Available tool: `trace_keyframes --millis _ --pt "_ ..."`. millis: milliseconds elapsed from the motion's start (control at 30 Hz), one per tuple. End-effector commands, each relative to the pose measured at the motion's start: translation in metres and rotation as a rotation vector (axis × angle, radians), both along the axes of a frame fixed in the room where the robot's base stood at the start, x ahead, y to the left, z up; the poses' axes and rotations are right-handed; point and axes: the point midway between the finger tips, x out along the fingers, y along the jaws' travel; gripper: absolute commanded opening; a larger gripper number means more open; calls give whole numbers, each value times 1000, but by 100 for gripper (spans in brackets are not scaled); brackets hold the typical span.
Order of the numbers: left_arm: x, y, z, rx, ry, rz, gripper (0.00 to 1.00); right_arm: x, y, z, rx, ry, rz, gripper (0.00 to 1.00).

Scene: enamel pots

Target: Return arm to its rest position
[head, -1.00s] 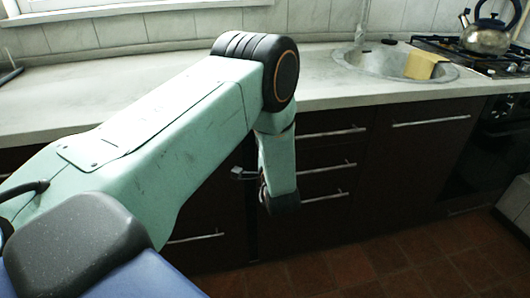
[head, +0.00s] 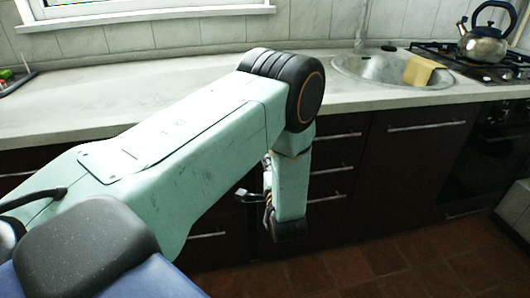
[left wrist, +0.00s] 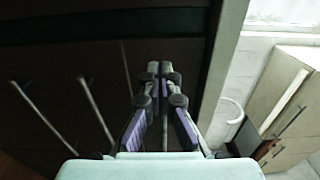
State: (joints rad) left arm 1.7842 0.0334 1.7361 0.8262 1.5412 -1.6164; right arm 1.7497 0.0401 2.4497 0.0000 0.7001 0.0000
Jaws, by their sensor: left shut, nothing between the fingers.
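My left arm (head: 185,150) reaches in from the left over the front of the counter and bends down at a black elbow joint. My left gripper (head: 243,193) shows small and partly hidden by the forearm, in front of the dark cabinet drawers. In the left wrist view the two fingers of my left gripper (left wrist: 160,68) meet at their tips, shut and empty. My right gripper is not in view.
Dark drawers with bar handles (head: 338,137) stand close behind the arm. Above them the pale worktop (head: 140,95) is mostly bare. A sink (head: 360,68) with a yellow cloth (head: 420,70) and a steel kettle (head: 484,42) on the hob (head: 490,68) are at the right.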

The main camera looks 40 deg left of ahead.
Motion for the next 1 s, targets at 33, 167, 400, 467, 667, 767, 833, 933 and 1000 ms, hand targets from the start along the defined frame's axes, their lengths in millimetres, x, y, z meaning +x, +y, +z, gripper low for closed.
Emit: trace_keyframes --millis 33,167,400,467,667,767,833,933,1000 --pt "-6 -8 2 2 4 -4 0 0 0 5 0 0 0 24" --pt "-21 -26 2 1 3 -4 0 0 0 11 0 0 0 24" --pt "-39 -45 1 1 1 -1 0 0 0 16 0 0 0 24" --pt "-41 -47 1 1 -1 0 0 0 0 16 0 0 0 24" --pt "-43 -49 0 1 -1 1 0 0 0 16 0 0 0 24" --pt "-43 -49 0 -18 -19 1 0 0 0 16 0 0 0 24" --pt "-43 -50 -5 -75 -55 -1 0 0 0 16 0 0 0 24" --pt "-41 -57 -25 -251 -107 -34 0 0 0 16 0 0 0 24" --pt "-46 -66 -48 -415 -112 -62 0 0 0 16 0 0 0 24"
